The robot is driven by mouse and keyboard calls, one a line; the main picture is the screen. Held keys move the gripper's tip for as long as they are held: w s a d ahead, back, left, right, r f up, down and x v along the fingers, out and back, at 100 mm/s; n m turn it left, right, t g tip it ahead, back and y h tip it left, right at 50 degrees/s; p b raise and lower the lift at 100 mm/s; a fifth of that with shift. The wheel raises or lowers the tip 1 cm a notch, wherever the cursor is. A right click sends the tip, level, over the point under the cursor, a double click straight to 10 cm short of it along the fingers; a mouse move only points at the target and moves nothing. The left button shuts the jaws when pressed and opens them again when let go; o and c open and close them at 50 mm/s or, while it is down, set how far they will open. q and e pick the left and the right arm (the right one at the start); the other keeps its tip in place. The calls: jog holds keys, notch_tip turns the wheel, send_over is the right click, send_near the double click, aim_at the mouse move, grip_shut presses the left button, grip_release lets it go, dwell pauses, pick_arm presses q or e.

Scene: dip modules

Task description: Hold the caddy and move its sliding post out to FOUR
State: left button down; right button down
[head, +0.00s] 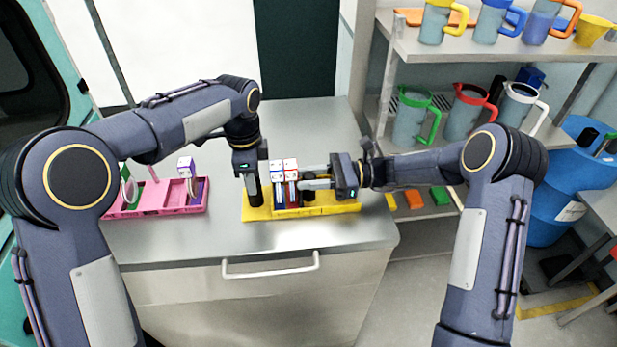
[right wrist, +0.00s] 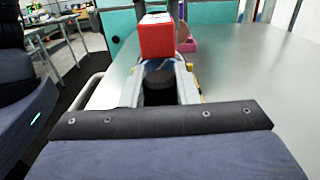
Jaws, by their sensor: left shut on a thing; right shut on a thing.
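The yellow caddy (head: 335,209) lies on the metal worktop, with white-and-red capped blocks (head: 284,166) standing in its middle. My left gripper (head: 254,201) points down at the caddy's left end and is shut on it; its fingertips are partly hidden. My right gripper (head: 306,184) reaches in level from the right and is shut on the dark sliding post (head: 308,193), just right of the blocks. In the right wrist view the post's dark round top (right wrist: 158,88) sits between the fingers, with a red block face (right wrist: 157,38) beyond. No FOUR mark is readable.
A pink caddy (head: 165,211) with a post and several items stands left on the worktop (head: 200,250). A shelf (head: 385,45) of jugs stands at the right, and a blue barrel (head: 560,200) beyond it. The worktop behind the yellow caddy is clear.

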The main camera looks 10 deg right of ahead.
jog(key=d, duration=0.5)
jog(key=c, duration=1.1)
grip_release()
jog(key=shift+d, duration=0.1)
jog(key=d, duration=1.1)
jog(key=shift+d, duration=0.4)
